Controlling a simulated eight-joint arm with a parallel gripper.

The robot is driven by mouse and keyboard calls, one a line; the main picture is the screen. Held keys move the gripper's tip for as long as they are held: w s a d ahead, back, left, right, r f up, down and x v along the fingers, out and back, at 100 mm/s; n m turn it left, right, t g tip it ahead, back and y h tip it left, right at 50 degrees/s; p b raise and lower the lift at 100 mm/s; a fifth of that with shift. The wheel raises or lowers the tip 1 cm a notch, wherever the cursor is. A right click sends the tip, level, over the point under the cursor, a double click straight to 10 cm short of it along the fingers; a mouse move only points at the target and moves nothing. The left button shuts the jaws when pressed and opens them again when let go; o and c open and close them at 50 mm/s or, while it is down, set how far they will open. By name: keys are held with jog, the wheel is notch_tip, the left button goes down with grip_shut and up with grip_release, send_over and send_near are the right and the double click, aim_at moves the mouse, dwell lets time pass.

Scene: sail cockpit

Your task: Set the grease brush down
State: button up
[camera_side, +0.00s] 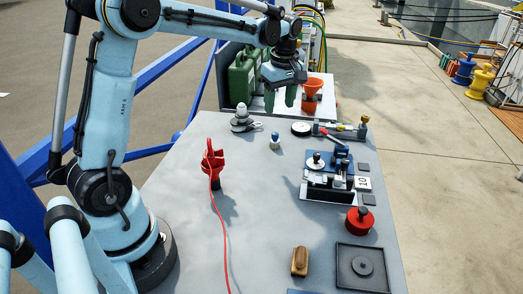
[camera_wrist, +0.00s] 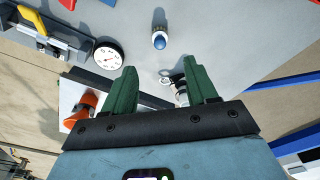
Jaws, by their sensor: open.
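My gripper (camera_side: 280,98) is open, with its two green fingers apart and nothing held between them. It hangs above the far end of the grey table (camera_side: 255,215). In the wrist view my gripper (camera_wrist: 166,82) shows both fingers spread, with a metal fitting (camera_wrist: 178,88) seen below the gap. No thing shows clearly as the grease brush. A small blue-topped piece (camera_side: 275,141) stands on the table, also in the wrist view (camera_wrist: 159,39). A brown wooden piece (camera_side: 299,261) lies near the front. I cannot tell whether either is the brush.
A round gauge (camera_wrist: 107,56) and a grey tray with a yellow-handled tool (camera_side: 345,127) lie at the far right. A red holder (camera_side: 213,163) with a red cord, a blue mechanism (camera_side: 330,161), a red knobbed disc (camera_side: 360,220) and a dark square tray (camera_side: 342,284) stand nearer. The table's middle is clear.

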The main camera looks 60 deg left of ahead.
jog(key=s+d+m+t+h, duration=0.1)
jog(key=s+d+m+t, duration=0.6)
jog(key=s+d+m, duration=0.6)
jog(key=s+m, duration=0.2)
jog(key=m, duration=0.2)
jog(key=shift+s+r, duration=0.3)
